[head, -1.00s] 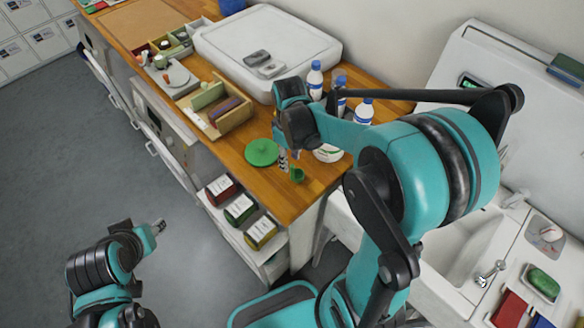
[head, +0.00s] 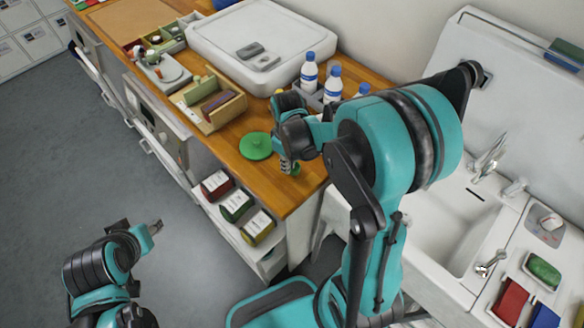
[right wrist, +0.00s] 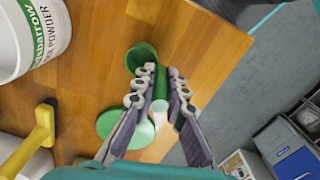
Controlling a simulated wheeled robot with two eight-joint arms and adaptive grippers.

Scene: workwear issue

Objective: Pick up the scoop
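The green scoop (right wrist: 141,60) lies at the counter's front corner. Its cup and handle show in the right wrist view, and a bit of it shows in the head view (head: 291,169). My right gripper (right wrist: 160,72) is open, with one finger on each side of the scoop's handle. I see no clear grip on it. In the head view the right gripper (head: 287,165) is low over the counter and covers most of the scoop. My left gripper (head: 155,228) hangs out over the floor, away from the counter; its finger opening is too small to judge.
A green round lid (head: 256,146) lies beside the scoop. A white powder tub (right wrist: 35,35) and a yellow object (right wrist: 45,125) are close to the right gripper. Bottles (head: 309,72), a wooden box (head: 211,110) and a large white container (head: 262,38) stand farther back. A sink (head: 455,235) is at right.

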